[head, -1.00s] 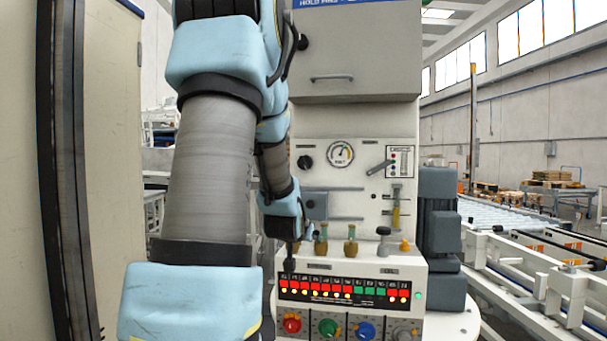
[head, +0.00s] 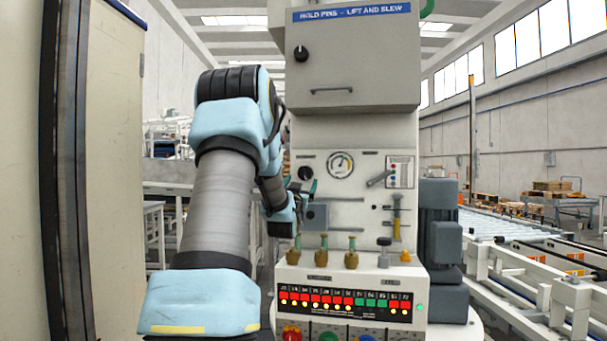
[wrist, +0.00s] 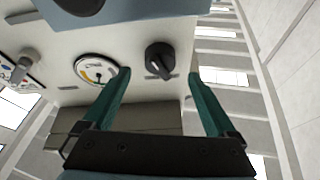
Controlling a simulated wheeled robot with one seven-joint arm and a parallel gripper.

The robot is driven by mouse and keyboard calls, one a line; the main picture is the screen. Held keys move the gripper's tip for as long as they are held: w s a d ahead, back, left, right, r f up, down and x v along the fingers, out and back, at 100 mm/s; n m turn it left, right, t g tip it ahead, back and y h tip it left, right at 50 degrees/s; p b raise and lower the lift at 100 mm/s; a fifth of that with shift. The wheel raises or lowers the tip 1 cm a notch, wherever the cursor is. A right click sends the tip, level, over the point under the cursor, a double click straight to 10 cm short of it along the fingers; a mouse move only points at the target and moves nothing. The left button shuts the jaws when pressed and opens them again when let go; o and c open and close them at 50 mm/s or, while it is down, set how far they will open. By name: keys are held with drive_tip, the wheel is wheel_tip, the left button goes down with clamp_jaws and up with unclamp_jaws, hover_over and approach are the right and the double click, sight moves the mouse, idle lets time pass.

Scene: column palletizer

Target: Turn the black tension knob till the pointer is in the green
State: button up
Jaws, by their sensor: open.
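The black knob (head: 305,173) is on the pale machine panel, left of the round gauge (head: 340,165). In the wrist view the knob (wrist: 160,57) shows a ridged grip and lies ahead, between the fingertips in the picture. The gauge (wrist: 96,70) is left of it there, with a coloured arc; I cannot tell exactly which band its pointer is in. My gripper (wrist: 159,76) has its two teal fingers wide apart with nothing between them. In the head view my gripper (head: 303,188) is just below the knob and partly overlaps it. Contact with the knob is not visible.
A grey lever (head: 379,178) is right of the gauge. Another black knob (head: 300,53) is on the upper box. Several brass-coloured fittings (head: 351,252) stand on the console ledge below. A grey motor (head: 440,235) stands right of the panel.

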sight(303, 176)
drive_tip(key=shift+p+x, duration=0.55)
drive_tip(key=shift+x, duration=1.65)
drive_tip(key=c, duration=1.4)
drive_tip(key=shift+o, duration=0.2)
drive_tip(key=m+b, duration=0.1)
drive_tip(key=m+h+b, duration=0.1)
drive_tip(key=b, duration=0.1)
drive_tip(key=shift+f, duration=0.25)
drive_tip(key=shift+a+r+m+h+b, duration=0.1)
drive_tip(key=shift+m+h+b, duration=0.3)
drive_tip(key=shift+m+b, duration=0.5)
drive_tip(key=shift+r+m+g, duration=0.15)
drive_tip(key=shift+m+g, duration=0.15)
